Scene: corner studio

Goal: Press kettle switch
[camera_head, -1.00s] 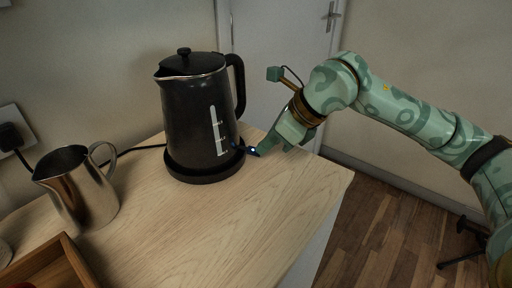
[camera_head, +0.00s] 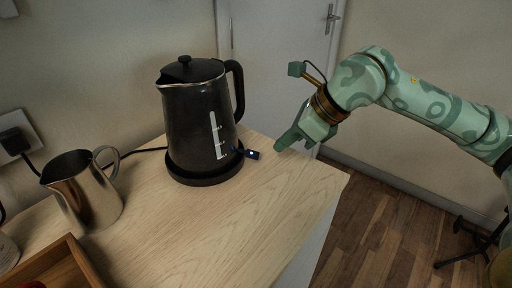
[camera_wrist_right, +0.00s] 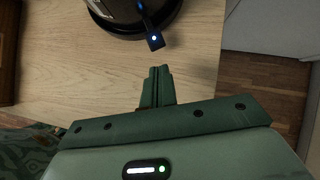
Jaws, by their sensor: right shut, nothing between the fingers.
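The black kettle (camera_head: 194,118) stands upright on its round black base (camera_head: 206,176) on the wooden counter. Its small dark switch (camera_head: 252,154) sticks out at the lower right and shows a lit blue-white light. The switch also shows in the right wrist view (camera_wrist_right: 155,40), beyond my fingertips. My right gripper (camera_head: 279,147) is shut and empty, just right of the switch, with a visible gap between them. In the right wrist view its closed fingers (camera_wrist_right: 159,70) point toward the switch. My left gripper is not in view.
A steel pitcher (camera_head: 84,192) stands left of the kettle. A wooden tray (camera_head: 62,262) sits at the front left. A plug in a wall socket (camera_head: 16,140) has a cord running behind the pitcher. The counter's front middle is clear.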

